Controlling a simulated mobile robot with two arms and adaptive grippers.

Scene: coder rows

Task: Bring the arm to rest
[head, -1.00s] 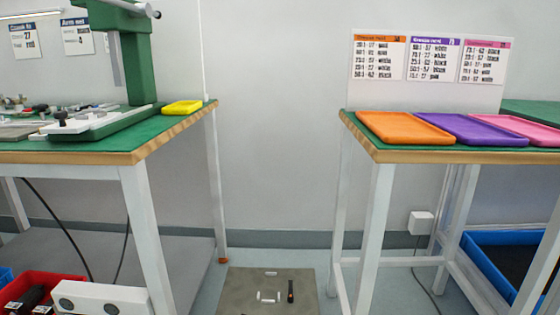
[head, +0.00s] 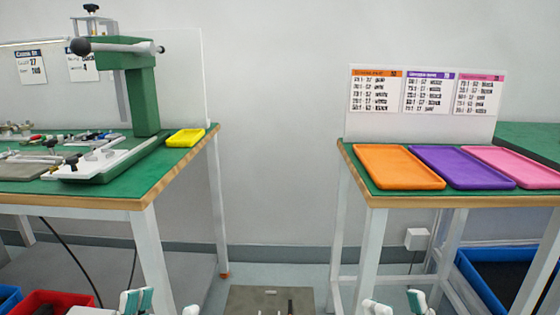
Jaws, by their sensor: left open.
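My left gripper (head: 163,304) shows at the bottom edge, left of centre, with its pale fingers and teal pads spread apart. Nothing is seen between them. My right gripper (head: 394,305) shows at the bottom edge, right of centre, with its fingers also apart and nothing seen between them. Only the finger ends are in view; the arms are below the picture.
A green-topped bench (head: 110,190) with a green press (head: 143,95) and a yellow tray (head: 186,137) stands left. Another bench (head: 350,160) bears orange (head: 398,167), purple (head: 462,167) and pink (head: 515,167) trays. Red (head: 55,300) and blue (head: 490,275) bins sit low. Between the benches is a gap.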

